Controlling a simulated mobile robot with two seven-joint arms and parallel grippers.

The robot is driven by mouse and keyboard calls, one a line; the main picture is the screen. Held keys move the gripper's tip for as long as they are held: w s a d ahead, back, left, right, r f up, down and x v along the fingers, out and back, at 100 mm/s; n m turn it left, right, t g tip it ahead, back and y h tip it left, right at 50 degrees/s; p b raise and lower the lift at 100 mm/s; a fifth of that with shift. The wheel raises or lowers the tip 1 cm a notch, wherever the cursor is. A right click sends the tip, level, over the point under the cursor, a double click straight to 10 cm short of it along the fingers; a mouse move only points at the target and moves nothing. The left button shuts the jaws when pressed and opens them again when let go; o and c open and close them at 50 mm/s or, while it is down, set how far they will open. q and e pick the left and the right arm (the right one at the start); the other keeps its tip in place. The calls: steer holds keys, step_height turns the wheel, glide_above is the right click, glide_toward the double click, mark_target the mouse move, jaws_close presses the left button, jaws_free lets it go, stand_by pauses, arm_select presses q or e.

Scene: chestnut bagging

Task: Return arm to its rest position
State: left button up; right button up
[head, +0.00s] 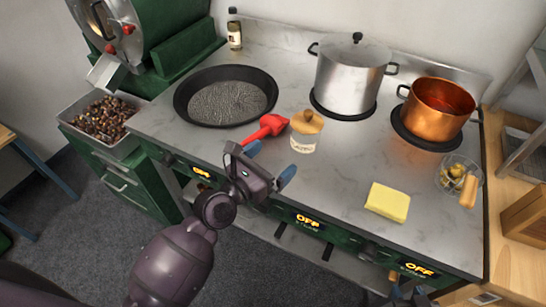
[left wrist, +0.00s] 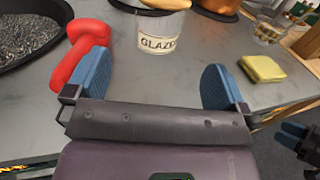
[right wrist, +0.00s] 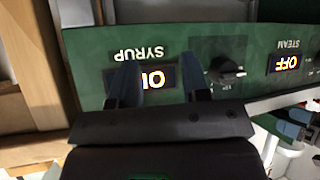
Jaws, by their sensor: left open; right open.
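My left gripper (head: 270,163) is open and empty over the front part of the counter, its two blue fingers apart. In the left wrist view (left wrist: 158,82) a red-handled tool (left wrist: 88,32) shows behind the left finger; whether they touch I cannot tell. The jar labelled GLAZE (head: 303,138) stands beyond the fingers, not between them. My right gripper (head: 408,290) is at the bottom edge of the head view, low by the stove front. In the right wrist view its fingers (right wrist: 161,85) are apart before the green panel marked SYRUP (right wrist: 150,55), with nothing between them.
The counter (head: 340,170) holds a dark pan (head: 226,96), a steel pot (head: 350,75), a copper pot (head: 437,108), a yellow block (head: 387,202) and a glass bowl (head: 458,172). A chestnut tray (head: 68,118) is at left. The front middle counter is fairly clear.

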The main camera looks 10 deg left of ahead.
arm_select(q)
steer(key=s+a+f+m+g+y, duration=0.5)
steer(key=s+a+m, duration=0.5)
steer(key=s+m, duration=0.4)
steer(key=s+a+f+m+g+y, duration=0.3)
steer(key=s+a+m+g+y, duration=0.35)
steer(key=s+a+m, duration=0.6)
steer(key=w+d+f+m+t+h, duration=0.1)
steer(key=w+f+m+t, duration=0.3)
steer(key=f, duration=0.6)
steer(key=shift+w+d+f+t, duration=0.25)
steer(key=shift+w+d+t, duration=0.45)
steer(key=shift+w+t, duration=0.9)
steer(key=shift+s+t+h, duration=0.25)
